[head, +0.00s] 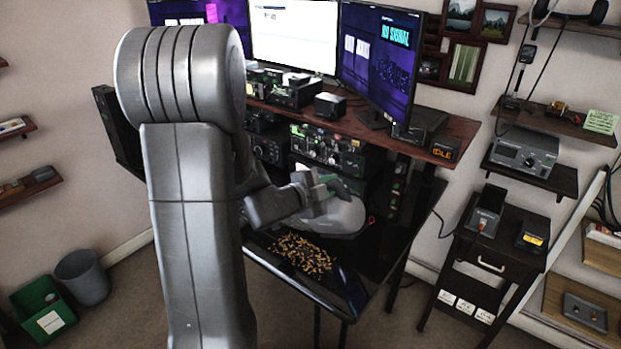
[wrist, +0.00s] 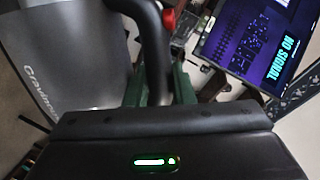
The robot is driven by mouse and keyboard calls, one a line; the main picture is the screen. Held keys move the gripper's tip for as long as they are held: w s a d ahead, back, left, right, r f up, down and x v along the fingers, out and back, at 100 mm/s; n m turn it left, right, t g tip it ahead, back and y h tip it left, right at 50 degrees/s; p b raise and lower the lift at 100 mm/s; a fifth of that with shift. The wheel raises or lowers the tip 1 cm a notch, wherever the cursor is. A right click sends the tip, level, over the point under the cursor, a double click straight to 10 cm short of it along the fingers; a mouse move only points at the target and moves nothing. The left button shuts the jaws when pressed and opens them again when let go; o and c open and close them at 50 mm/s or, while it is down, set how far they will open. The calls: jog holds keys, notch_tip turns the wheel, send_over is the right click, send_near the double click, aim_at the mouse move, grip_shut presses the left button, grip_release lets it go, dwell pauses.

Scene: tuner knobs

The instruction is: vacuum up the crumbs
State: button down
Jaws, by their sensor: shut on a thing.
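A pile of brown crumbs (head: 303,254) lies spread on the glossy black desk top (head: 345,285). A grey handheld vacuum (head: 345,217) is at the back edge of the pile in the head view; I cannot tell whether it touches the desk. My gripper (head: 320,190) is shut on the vacuum's dark handle. In the wrist view, the handle (wrist: 154,55) with a red button runs between the fingers of my gripper (wrist: 158,88), and the grey vacuum body (wrist: 70,50) with lettering fills the upper left. The vacuum's nozzle is not clearly visible. The crumbs are out of the wrist view.
A raised wooden shelf (head: 430,130) with radios and monitors (head: 378,55) stands behind the desk. A small dark cabinet (head: 490,258) with a docking device on top (head: 487,212) is at the right. A grey bin (head: 82,277) and green box (head: 42,308) stand on the left floor.

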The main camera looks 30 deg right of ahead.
jog(key=shift+s+a+r, duration=0.1)
jog(key=shift+s+r, duration=0.15)
jog(key=shift+r, duration=0.1)
jog(key=shift+s+a+f, duration=0.1)
jog(key=shift+f, duration=0.15)
notch_tip(320, 180, down, 8)
jog(key=b, duration=0.6)
jog(key=shift+f+b, duration=0.1)
jog(key=shift+b, duration=0.2)
jog(key=shift+f, duration=0.1)
jog(key=shift+s+d+b, duration=0.35)
jog(key=shift+s+b, duration=0.05)
jog(key=shift+s, duration=0.45)
jog(key=shift+s+d+b, duration=0.35)
jog(key=shift+s+b, duration=0.1)
jog(key=shift+s, duration=0.35)
jog(key=shift+s+d+b, duration=0.35)
jog(key=shift+s+b, duration=0.05)
jog(key=shift+s, duration=0.45)
jog(key=shift+s+d+b, duration=0.4)
jog(key=shift+s, duration=0.45)
jog(key=shift+s+d+b, duration=0.35)
jog(key=shift+s+b, duration=0.1)
jog(key=shift+s, duration=0.45)
jog(key=shift+s+d+b, duration=0.4)
jog(key=shift+s, duration=0.45)
